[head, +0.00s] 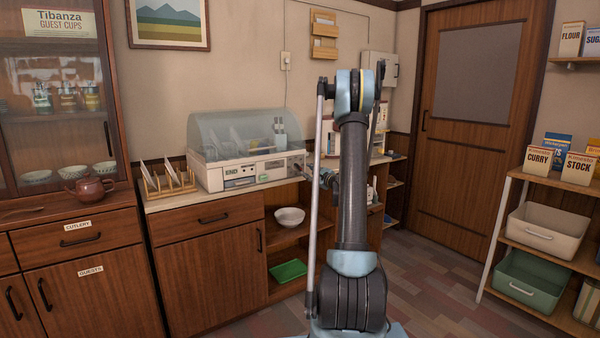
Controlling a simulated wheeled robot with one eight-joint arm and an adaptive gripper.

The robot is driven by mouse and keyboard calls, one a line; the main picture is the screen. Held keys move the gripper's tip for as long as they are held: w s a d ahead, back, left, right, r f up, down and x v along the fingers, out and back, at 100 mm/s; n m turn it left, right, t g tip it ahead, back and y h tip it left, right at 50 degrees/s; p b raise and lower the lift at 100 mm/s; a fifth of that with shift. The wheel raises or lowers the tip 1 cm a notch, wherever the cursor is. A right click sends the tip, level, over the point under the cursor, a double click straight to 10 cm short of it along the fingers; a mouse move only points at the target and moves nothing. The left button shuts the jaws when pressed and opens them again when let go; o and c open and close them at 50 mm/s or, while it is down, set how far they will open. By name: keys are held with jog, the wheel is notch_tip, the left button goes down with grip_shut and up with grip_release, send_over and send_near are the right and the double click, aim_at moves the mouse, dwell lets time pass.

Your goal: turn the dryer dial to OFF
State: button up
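The dish dryer (237,172) stands on the wooden counter left of my arm. It has a pale body and a clear bluish domed lid, which looks closed over plates and upright cups or bottles. Its front panel shows a green END sign (232,171). The dial is too small to make out for sure, and I cannot read its setting. My arm rises in front of the counter, right of the dryer. My gripper does not show clearly; a small dark part beside the arm, near the dryer's right end, may belong to it. I cannot tell whether it is open or shut.
A wooden plate rack (168,184) stands left of the dryer. A white bowl (290,216) and a green tray (288,270) sit on open shelves below. A cup cabinet (62,120) stands at left, a storage shelf (505,235) at right. Some floor between is clear.

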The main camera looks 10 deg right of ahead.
aim_at(299, 168)
jog(key=x, duration=0.8)
grip_shut()
